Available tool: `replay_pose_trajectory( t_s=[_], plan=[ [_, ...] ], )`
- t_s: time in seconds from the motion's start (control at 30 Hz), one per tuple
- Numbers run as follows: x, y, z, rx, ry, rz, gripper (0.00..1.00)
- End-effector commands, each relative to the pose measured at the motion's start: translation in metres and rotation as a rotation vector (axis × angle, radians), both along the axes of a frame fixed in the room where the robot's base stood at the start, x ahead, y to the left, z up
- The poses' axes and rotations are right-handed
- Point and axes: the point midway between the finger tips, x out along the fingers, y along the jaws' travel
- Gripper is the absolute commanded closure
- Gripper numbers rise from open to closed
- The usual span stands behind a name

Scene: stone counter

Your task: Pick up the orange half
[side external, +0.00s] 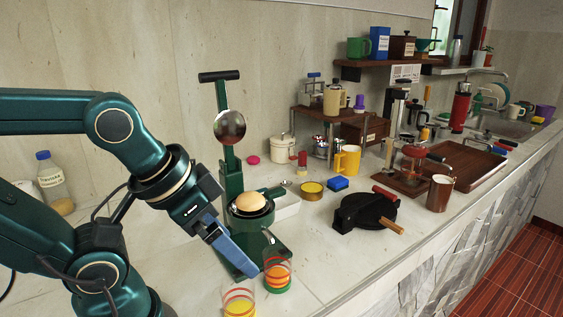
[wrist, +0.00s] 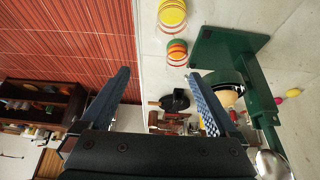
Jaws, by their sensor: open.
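The orange half (side external: 249,202) sits cut side down, dome up, in the cup of the green citrus press (side external: 233,180). In the wrist view the pale orange half (wrist: 229,98) shows right of my right finger, partly hidden by the press (wrist: 228,48). My gripper (side external: 245,268) is beside the press, at its left front, pointing down toward the right. It is apart from the orange half. In the wrist view my gripper (wrist: 159,77) has its two blue fingers spread wide with nothing between them.
A black waffle iron (side external: 365,212) and yellow mug (side external: 347,159) lie farther right.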

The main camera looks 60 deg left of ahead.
Motion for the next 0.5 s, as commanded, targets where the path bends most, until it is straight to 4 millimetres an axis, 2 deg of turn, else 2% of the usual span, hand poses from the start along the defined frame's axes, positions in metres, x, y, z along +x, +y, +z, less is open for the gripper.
replay_pose_trajectory(
  t_s=[0.27,0.37,0.5],
  plan=[
    [0.0,0.0,0.002,0.0,-0.001,0.0,0.0],
    [0.001,0.0,0.01,0.0,-0.004,0.0,0.0],
    [0.001,0.0,0.033,0.0,-0.006,0.0,0.0]
  ],
)
